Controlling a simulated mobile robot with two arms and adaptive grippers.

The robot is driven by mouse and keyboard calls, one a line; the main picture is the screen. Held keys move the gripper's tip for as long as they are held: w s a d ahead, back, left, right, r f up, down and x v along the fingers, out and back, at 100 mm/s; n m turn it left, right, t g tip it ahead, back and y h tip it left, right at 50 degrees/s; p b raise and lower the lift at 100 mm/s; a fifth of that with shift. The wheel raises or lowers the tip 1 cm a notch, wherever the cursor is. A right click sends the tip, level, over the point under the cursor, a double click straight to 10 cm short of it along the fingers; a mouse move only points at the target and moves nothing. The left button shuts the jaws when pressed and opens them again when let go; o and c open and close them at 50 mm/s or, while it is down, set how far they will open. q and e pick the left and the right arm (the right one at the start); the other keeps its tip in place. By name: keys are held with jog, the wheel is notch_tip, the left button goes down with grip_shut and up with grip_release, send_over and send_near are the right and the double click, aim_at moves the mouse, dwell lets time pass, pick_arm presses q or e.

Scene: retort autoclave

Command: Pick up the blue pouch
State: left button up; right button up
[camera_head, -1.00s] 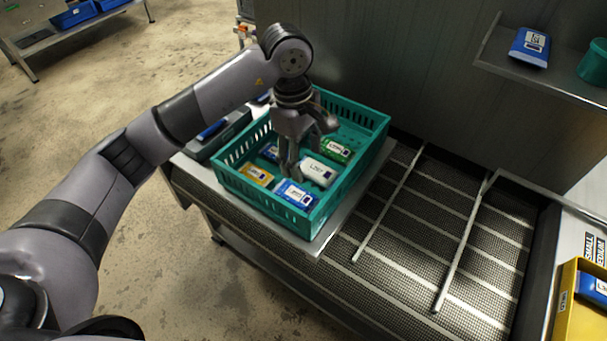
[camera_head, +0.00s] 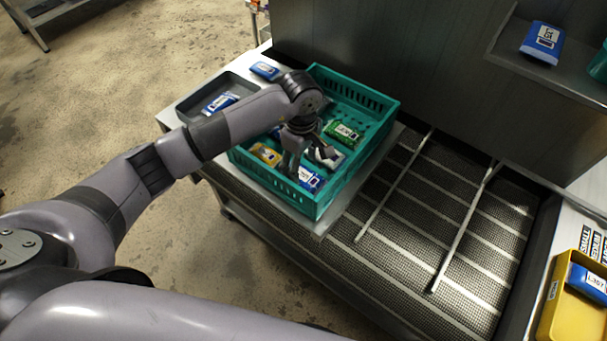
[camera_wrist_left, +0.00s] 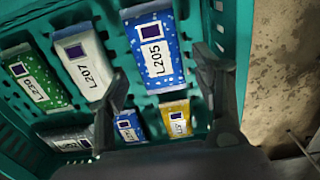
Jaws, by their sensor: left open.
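The blue pouch (camera_head: 309,180), white-labelled, lies at the near side of a teal crate (camera_head: 334,201). In the left wrist view a blue pouch marked L205 (camera_wrist_left: 153,48) lies ahead of and between the fingers. My left gripper (camera_head: 308,160) is open, pointing down inside the crate, close over the pouches. In the left wrist view its two fingers (camera_wrist_left: 162,75) stand apart with nothing held. It partly hides the white pouch (camera_head: 326,155) in the head view. I cannot tell whether the fingers touch any pouch. My right gripper is not in view.
The crate also holds a green pouch (camera_head: 343,133), a yellow pouch (camera_head: 266,153) and another small blue pouch (camera_wrist_left: 129,126). The crate walls stand close around the gripper. A grey tray (camera_head: 193,105) is left of the crate. A mesh conveyor (camera_head: 440,215) to the right is clear.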

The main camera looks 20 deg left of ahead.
aim_at(302, 174)
pick_arm(q)
notch_tip(302, 174, down, 4)
jog(key=shift+w+r+p, duration=0.1)
jog(key=shift+w+p, duration=0.05)
jog(key=shift+p, duration=0.6)
jog(key=shift+f, duration=0.4)
jog(key=c, duration=1)
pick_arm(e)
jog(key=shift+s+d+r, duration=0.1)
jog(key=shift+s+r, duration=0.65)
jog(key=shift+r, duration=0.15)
